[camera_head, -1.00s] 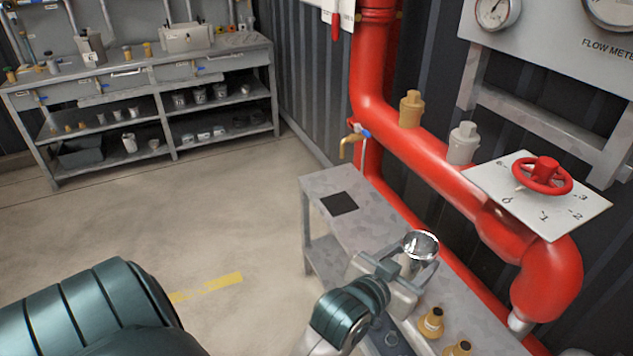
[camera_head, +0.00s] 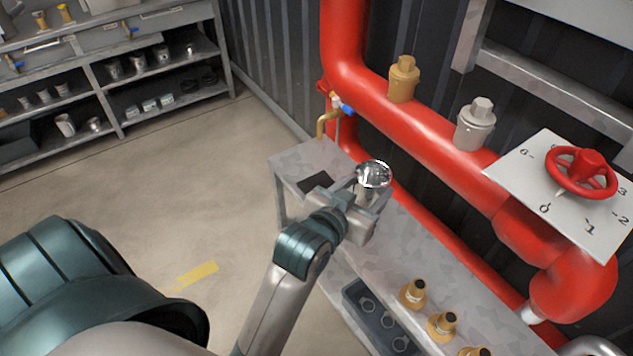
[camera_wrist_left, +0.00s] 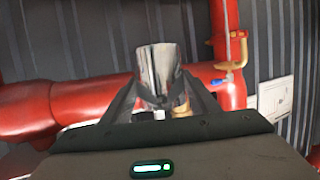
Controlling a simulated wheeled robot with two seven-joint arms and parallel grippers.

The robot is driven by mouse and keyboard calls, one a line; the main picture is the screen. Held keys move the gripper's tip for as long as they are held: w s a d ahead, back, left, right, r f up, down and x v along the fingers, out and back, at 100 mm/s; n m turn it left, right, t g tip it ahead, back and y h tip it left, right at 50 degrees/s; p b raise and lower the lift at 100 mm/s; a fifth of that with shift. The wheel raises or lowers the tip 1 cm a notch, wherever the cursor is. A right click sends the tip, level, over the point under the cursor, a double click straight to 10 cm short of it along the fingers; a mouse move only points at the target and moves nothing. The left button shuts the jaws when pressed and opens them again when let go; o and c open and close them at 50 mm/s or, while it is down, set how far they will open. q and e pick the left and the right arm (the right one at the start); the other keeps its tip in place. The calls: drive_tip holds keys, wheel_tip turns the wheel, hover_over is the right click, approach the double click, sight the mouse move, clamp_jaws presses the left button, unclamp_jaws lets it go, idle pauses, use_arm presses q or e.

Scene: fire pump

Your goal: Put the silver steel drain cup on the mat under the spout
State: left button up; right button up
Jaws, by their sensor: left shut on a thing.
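The silver steel drain cup (camera_head: 374,174) is held upright in my left gripper (camera_head: 361,190), which is shut on it. In the left wrist view the cup (camera_wrist_left: 160,72) stands between the fingers (camera_wrist_left: 165,98). The black mat (camera_head: 314,183) lies on the far end of the grey bench, to the left of the cup and partly hidden by my gripper. The brass spout (camera_head: 325,122) with a blue lever hangs from the red pipe, above and behind the mat; it also shows in the left wrist view (camera_wrist_left: 231,82). My right gripper is not in view.
A red handwheel (camera_head: 580,172) is at right. Shelving (camera_head: 150,75) stands far left.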

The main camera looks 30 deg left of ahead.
sight(369, 179)
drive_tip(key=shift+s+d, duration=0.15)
